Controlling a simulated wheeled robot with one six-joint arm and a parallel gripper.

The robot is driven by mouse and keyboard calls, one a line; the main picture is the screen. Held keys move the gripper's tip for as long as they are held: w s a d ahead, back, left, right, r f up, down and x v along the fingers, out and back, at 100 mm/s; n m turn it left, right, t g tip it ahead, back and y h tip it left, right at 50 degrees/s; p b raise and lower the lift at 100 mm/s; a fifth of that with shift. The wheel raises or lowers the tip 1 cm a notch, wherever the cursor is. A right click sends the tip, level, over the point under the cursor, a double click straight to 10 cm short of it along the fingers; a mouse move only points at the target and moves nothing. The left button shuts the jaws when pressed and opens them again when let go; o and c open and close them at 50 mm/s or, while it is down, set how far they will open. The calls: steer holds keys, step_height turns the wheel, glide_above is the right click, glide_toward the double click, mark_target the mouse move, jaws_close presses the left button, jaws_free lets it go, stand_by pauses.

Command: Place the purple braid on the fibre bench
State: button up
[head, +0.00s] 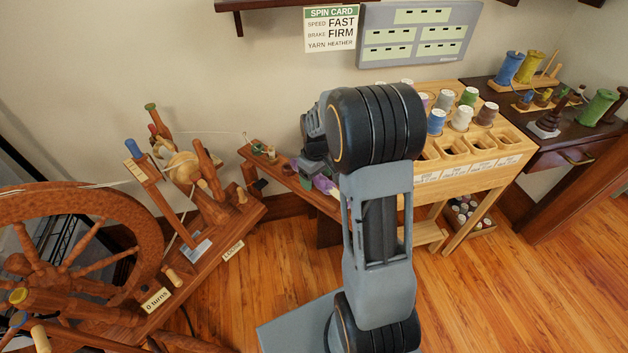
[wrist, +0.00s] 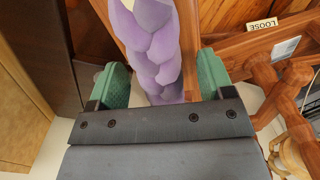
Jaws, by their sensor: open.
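The purple braid (wrist: 160,50) runs lengthwise between the two green fingertips of my gripper (wrist: 163,78) in the wrist view. The fingers are open, with a gap visible on the right side of the braid. In the head view, a small part of the braid (head: 326,186) shows beside my gripper (head: 310,172), over the narrow wooden fibre bench (head: 284,176). Wood of the bench (wrist: 190,62) also shows beneath the braid in the wrist view. My arm hides much of the bench and braid in the head view, and I cannot tell whether the braid rests fully on the wood.
A spinning wheel (head: 75,235) stands at the left, close to the bench. A pale rack (head: 478,160) with several yarn spools stands right of my arm. A dark table (head: 552,147) with more spools is at the far right. Floor (head: 480,300) is clear at the front right.

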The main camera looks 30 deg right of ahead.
steer(key=shift+f, duration=0.2)
steer(key=c, duration=1.1)
steer(key=shift+r, duration=0.15)
